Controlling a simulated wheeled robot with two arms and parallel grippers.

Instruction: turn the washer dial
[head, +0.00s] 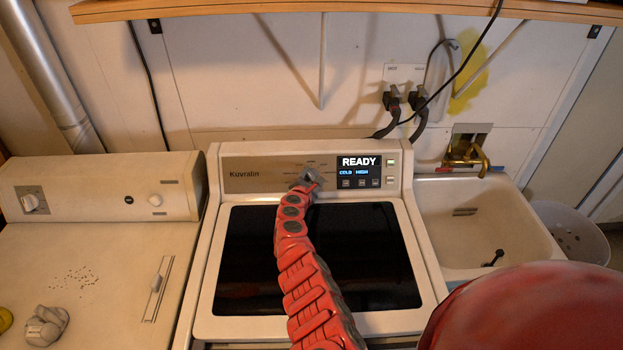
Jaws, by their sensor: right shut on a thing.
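The washer (213,280) stands in the middle of the head view, with a white body, a dark glass lid and a back control panel marked Kuvralin. Its display (358,167) reads READY, with COLD HIGH below. The washer dial is on the panel left of the display, and my gripper and arm hide most or all of it. My right gripper (307,181), at the end of my red arm, is at the dial's place and shut on it. The fingertips are small and partly hidden. My left gripper is not in view.
A second machine (100,187) with its own knob stands on the left, with a grey cloth-like lump (46,326) on top. A utility sink (485,220) with a brass faucet (466,155) is on the right. A wooden shelf (330,9) runs above.

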